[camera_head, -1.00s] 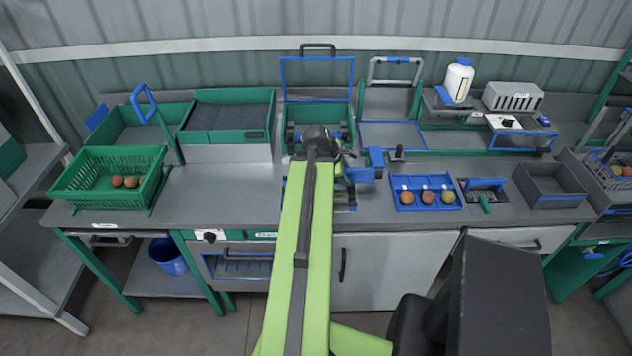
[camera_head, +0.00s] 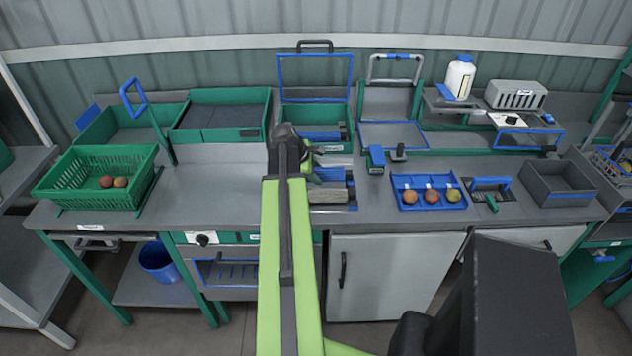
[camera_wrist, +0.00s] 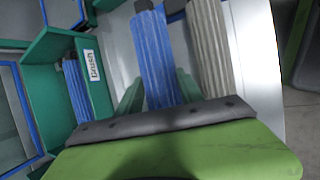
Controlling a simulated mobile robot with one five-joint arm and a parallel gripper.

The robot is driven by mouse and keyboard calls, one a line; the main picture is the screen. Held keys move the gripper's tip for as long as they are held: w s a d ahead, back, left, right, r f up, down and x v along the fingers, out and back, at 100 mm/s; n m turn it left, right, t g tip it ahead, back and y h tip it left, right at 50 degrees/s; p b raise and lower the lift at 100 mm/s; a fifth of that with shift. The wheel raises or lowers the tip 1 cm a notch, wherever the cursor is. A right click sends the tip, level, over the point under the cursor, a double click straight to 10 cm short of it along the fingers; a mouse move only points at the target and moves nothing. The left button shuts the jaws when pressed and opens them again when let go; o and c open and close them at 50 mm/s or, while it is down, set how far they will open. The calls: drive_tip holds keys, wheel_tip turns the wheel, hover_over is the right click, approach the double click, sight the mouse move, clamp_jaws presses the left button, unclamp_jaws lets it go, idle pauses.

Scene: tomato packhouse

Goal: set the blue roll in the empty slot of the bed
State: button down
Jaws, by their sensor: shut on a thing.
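My gripper (camera_wrist: 158,92) is shut on a ribbed blue roll (camera_wrist: 155,50), with a green finger on each side of it in the wrist view. A ribbed grey roll (camera_wrist: 210,50) lies alongside, just to its right. Another blue roll (camera_wrist: 76,88) shows at left, by a green housing labelled "Brush" (camera_wrist: 91,65). In the head view my gripper (camera_head: 305,160) is over the bed (camera_head: 345,200), which sits at the counter's front middle. My arm hides part of the bed there, and I cannot make out the empty slot or whether the held roll touches the bed.
A blue tray with several tomatoes (camera_head: 402,203) lies right of the bed, with a grey bin (camera_head: 553,195) farther right. A blue-and-dark fixture (camera_head: 376,160) stands close right. A green crate (camera_head: 95,185) is at left; the counter between it and my arm is clear.

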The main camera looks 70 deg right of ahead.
drive_tip(key=shift+f+b, duration=0.9)
drive_tip(key=shift+f, duration=0.6)
drive_tip(key=c, duration=0.7)
unclamp_jaws()
drive_tip(key=shift+c, duration=0.2)
drive_tip(key=p+v, duration=1.5)
drive_tip(key=v, duration=0.2)
drive_tip(key=shift+r, duration=0.3)
